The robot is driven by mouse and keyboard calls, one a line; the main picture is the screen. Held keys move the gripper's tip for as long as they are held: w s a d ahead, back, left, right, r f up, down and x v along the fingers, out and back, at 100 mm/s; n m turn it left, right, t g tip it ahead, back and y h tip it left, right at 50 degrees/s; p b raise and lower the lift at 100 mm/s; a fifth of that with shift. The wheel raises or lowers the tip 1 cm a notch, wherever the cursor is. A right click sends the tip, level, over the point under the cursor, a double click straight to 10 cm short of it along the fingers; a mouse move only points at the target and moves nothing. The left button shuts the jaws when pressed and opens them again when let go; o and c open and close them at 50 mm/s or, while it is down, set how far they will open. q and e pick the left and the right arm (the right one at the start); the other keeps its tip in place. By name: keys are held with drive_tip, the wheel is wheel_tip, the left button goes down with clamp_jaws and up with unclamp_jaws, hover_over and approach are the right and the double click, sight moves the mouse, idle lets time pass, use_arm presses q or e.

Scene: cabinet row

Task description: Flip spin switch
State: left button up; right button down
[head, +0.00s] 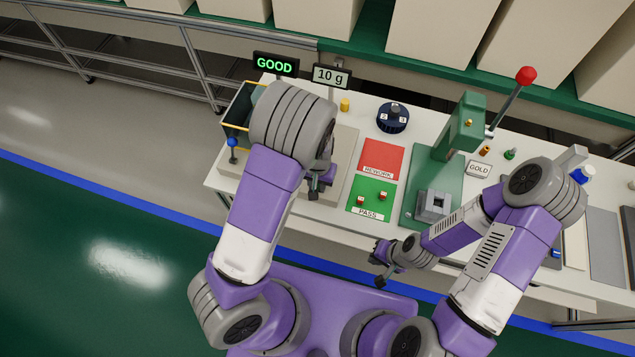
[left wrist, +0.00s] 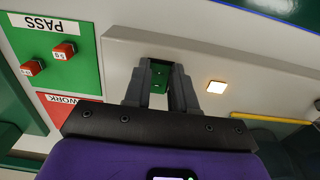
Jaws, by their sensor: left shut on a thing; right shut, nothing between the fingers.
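No part in view is labelled as a spin switch, and I cannot tell which it is. A lever with a blue ball (head: 232,142) stands upright at the table's left end, apart from my grippers. My left gripper (head: 315,188) is over the beige box (head: 345,160), left of the green PASS mat (head: 371,194). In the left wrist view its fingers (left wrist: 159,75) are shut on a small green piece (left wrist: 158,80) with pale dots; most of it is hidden. A lit square lamp (left wrist: 216,87) shows beside it. My right gripper (head: 381,274) is shut and empty, in front of the table.
A red REWORK mat (head: 382,158), a dark blue dial (head: 392,118) and a green press (head: 465,125) with a red-knobbed lever (head: 525,76) are on the table. Small red blocks (left wrist: 65,51) lie on the PASS mat. Signs read GOOD (head: 275,65) and 10 g (head: 330,76).

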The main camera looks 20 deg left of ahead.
use_arm(q)
drive_tip(key=shift+w+r+g+p, duration=0.2)
drive_tip(key=shift+g+p, duration=0.4)
drive_tip(key=shift+p, duration=0.35)
clamp_jaws()
drive_tip(key=shift+w+g+p, duration=0.2)
drive_tip(key=shift+g+p, duration=0.3)
drive_tip(key=shift+g, duration=0.4)
drive_tip(key=o, duration=0.9)
unclamp_jaws()
drive_tip(key=shift+o, duration=0.2)
drive_tip(key=v, duration=0.7)
drive_tip(key=shift+r+p, duration=0.2)
drive_tip(key=shift+p, duration=0.2)
